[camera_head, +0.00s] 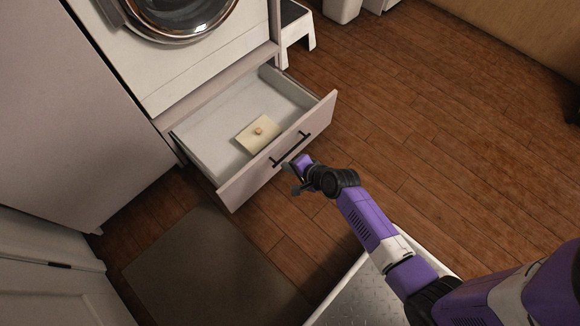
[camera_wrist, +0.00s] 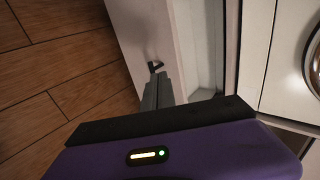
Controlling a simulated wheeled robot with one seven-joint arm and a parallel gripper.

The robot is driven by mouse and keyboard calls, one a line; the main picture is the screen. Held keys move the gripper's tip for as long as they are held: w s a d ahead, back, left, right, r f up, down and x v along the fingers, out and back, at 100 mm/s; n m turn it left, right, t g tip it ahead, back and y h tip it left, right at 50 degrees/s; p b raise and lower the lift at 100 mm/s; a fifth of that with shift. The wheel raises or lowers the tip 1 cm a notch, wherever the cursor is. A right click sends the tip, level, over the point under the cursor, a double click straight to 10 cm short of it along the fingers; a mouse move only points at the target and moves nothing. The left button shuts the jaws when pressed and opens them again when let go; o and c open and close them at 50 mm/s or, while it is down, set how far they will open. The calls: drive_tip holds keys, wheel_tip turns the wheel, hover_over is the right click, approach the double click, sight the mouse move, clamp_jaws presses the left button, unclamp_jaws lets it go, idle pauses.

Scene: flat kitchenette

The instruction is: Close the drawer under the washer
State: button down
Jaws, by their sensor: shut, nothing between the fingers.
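The drawer (camera_head: 229,194) under the washer (camera_head: 205,52) is pulled out, and its inside shows from above. A black bar handle (camera_head: 290,149) runs across its light front panel. My gripper (camera_head: 290,178) is shut and empty, close in front of the panel near the handle. I cannot tell whether it touches the panel. In the wrist view, the shut fingers (camera_wrist: 157,92) point at the drawer front (camera_wrist: 135,30), and part of the handle (camera_wrist: 154,66) shows just past their tips.
A small cream flat object with a knob (camera_head: 258,132) lies in the drawer. A dark mat (camera_head: 210,270) lies on the floor in front to the left. A white step stool (camera_head: 297,32) stands beside the washer. The wooden floor (camera_head: 440,130) to the right is clear.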

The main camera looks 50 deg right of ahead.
sight(266, 156)
drive_tip(key=b+x, duration=0.1)
drive_tip(key=x, duration=0.1)
drive_tip(key=w+r+b+x, duration=0.1)
drive_tip(key=x, duration=0.2)
drive_tip(key=b+x, duration=0.1)
drive_tip(key=x, duration=0.2)
drive_tip(key=shift+w+r, duration=0.15)
drive_tip(key=shift+r, duration=0.1)
drive_tip(key=shift+w+r, duration=0.1)
drive_tip(key=shift+w, duration=0.35)
drive_tip(key=shift+b, duration=0.3)
